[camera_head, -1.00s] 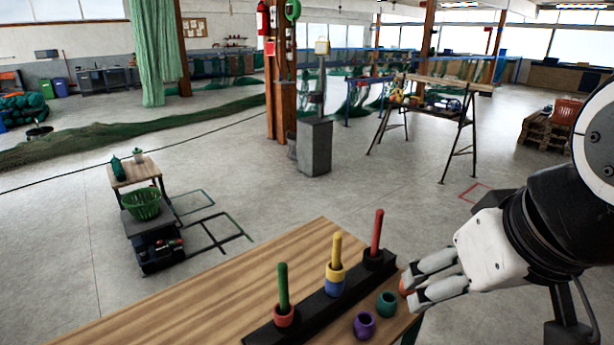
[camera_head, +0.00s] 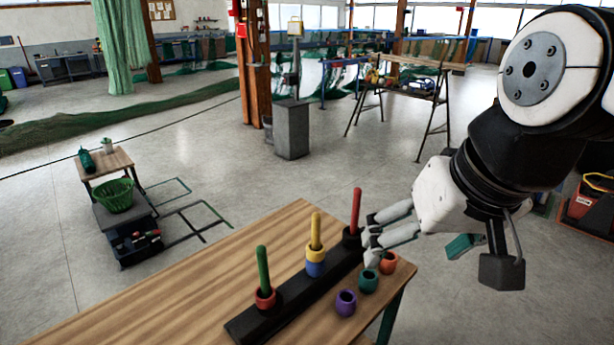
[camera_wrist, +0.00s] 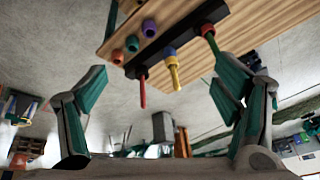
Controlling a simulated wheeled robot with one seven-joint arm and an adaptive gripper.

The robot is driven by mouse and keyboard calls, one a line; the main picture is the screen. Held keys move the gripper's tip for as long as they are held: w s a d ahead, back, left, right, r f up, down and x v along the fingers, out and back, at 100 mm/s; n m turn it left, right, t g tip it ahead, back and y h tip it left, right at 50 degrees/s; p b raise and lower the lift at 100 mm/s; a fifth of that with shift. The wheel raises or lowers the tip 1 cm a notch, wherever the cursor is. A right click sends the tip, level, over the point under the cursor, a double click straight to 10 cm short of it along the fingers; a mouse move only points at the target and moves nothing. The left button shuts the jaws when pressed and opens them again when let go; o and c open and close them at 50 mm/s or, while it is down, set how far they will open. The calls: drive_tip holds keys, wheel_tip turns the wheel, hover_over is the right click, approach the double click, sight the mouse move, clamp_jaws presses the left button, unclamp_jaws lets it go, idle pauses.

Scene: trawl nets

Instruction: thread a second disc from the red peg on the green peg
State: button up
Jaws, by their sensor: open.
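A dark rack (camera_head: 285,302) on the wooden table bears three upright pegs. The green peg (camera_head: 263,268) has one red disc (camera_head: 265,299) at its base. The yellow peg (camera_head: 316,230) holds a yellow-orange disc (camera_head: 315,253) above a blue disc (camera_head: 315,269). The red peg (camera_head: 356,208) has a black disc (camera_head: 352,239) at its base. My gripper (camera_head: 368,232) is open and empty, just right of the red peg in the head view. In the wrist view the red peg (camera_wrist: 143,94) and yellow peg (camera_wrist: 174,77) appear between the spread fingers (camera_wrist: 160,68).
Loose purple (camera_head: 346,303), teal (camera_head: 368,281) and orange (camera_head: 388,263) discs stand on the table's right part, beside the rack. The table (camera_head: 190,290) is clear left of the rack. A cart with a green basket (camera_head: 115,196) stands on the floor at left.

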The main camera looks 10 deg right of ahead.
drive_tip(key=w+f+m+g+y+b, duration=0.3)
drive_tip(key=w+f+m, duration=0.35)
drive_tip(key=w, duration=0.55)
drive_tip(key=m+t+y+b, duration=0.65)
drive_tip(key=m+b, duration=0.45)
drive_tip(key=m, duration=0.6)
approach(357, 232)
drive_tip(key=shift+y, duration=0.35)
drive_tip(key=x, duration=1.1)
drive_tip(key=shift+w+f+p, duration=0.15)
drive_tip(key=shift+f+p, duration=0.25)
drive_tip(key=shift+c, duration=0.2)
drive_tip(key=shift+r, duration=0.1)
drive_tip(key=c, duration=1.3)
